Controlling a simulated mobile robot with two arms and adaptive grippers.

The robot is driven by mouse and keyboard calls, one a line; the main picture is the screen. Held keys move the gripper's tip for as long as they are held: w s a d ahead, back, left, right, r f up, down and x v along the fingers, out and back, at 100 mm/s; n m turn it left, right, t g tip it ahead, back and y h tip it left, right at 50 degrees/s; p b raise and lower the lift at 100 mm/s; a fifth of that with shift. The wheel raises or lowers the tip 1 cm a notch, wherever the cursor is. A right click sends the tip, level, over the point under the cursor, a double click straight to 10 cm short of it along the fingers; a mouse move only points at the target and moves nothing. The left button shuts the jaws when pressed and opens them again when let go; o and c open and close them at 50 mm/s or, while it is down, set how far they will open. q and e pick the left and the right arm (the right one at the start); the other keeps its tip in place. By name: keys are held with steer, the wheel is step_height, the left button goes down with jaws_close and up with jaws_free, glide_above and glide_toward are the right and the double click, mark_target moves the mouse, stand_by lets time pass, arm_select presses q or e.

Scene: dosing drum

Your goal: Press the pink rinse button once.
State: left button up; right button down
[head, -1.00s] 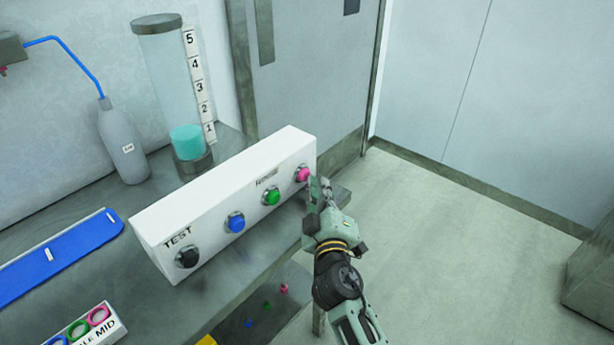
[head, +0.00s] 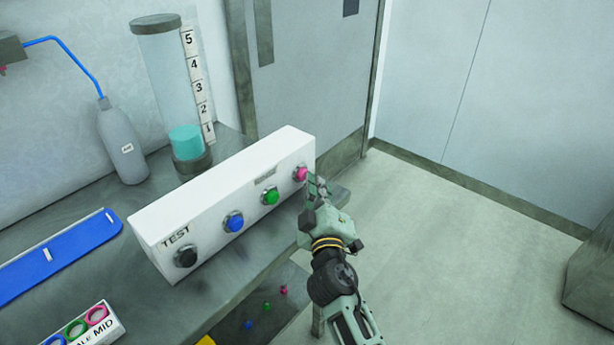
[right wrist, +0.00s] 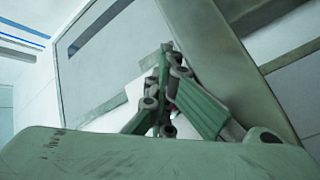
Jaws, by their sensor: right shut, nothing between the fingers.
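The pink button (head: 300,174) sits at the right end of the front face of a white button box (head: 225,195). The green button (head: 270,196), the blue button (head: 233,222) and the black button (head: 186,256) are in a row to its left. My right gripper (head: 317,184) is shut and empty, with its fingertips just right of the pink button. I cannot tell whether they touch it. In the right wrist view the shut fingers (right wrist: 167,60) hide most of the box, and only a sliver of pink shows behind them. My left gripper is not in view.
The box stands on a grey bench (head: 85,255). A clear cylinder (head: 172,80) with teal liquid and a number scale stands behind it, beside a grey bottle (head: 122,145). A blue strip (head: 60,255) and a ring holder (head: 95,328) lie at left.

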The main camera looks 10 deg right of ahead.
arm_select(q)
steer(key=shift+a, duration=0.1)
arm_select(e)
steer(key=shift+a, duration=0.25)
steer(key=shift+f, duration=0.1)
stand_by(0.3)
steer(key=shift+s+d+f, duration=0.25)
steer(key=shift+s, duration=0.15)
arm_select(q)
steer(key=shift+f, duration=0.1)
arm_select(e)
steer(key=shift+s+d, duration=0.1)
steer(key=shift+d, duration=0.1)
steer(key=shift+s+d, duration=0.1)
steer(key=s+d, duration=0.2)
steer(key=shift+s+d+p, duration=0.15)
steer(key=shift+s+p, duration=0.2)
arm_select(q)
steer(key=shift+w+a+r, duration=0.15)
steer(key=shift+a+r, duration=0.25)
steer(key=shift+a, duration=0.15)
arm_select(e)
steer(key=shift+s+d+r, duration=0.1)
steer(key=shift+s+d, duration=0.3)
steer(key=shift+s, duration=0.15)
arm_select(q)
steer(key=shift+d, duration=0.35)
